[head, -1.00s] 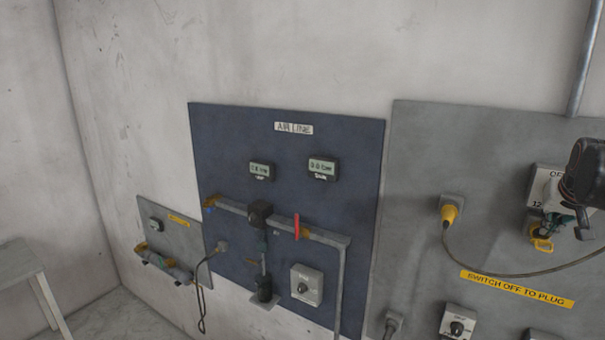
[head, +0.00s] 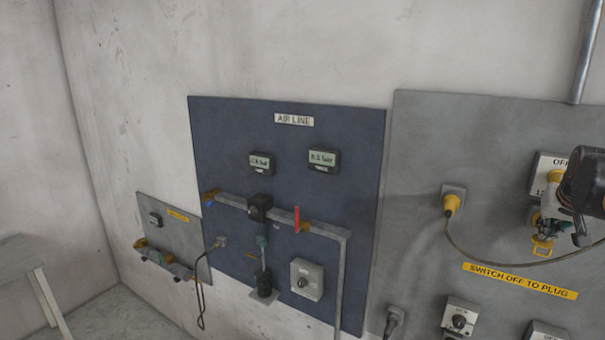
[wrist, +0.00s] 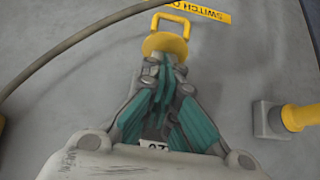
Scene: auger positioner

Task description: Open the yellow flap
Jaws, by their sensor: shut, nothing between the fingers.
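The yellow flap (head: 543,244) is on the grey panel at the right of the head view, with a loop-shaped handle. In the wrist view the yellow flap (wrist: 165,43) is at top centre, its loop pointing to the top of the picture. My gripper (wrist: 165,68) is shut and empty, with its fingertips right at the near edge of the flap. I cannot tell if they touch it. In the head view my gripper (head: 562,228) is at the right edge, beside the flap and partly covering its socket.
A yellow plug (head: 451,204) with a hanging cable (head: 480,262) is left of the flap. A yellow label (head: 520,281) is below it. Rotary switches (head: 459,321) sit lower on the panel. The blue air-line panel (head: 225,150) is further left.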

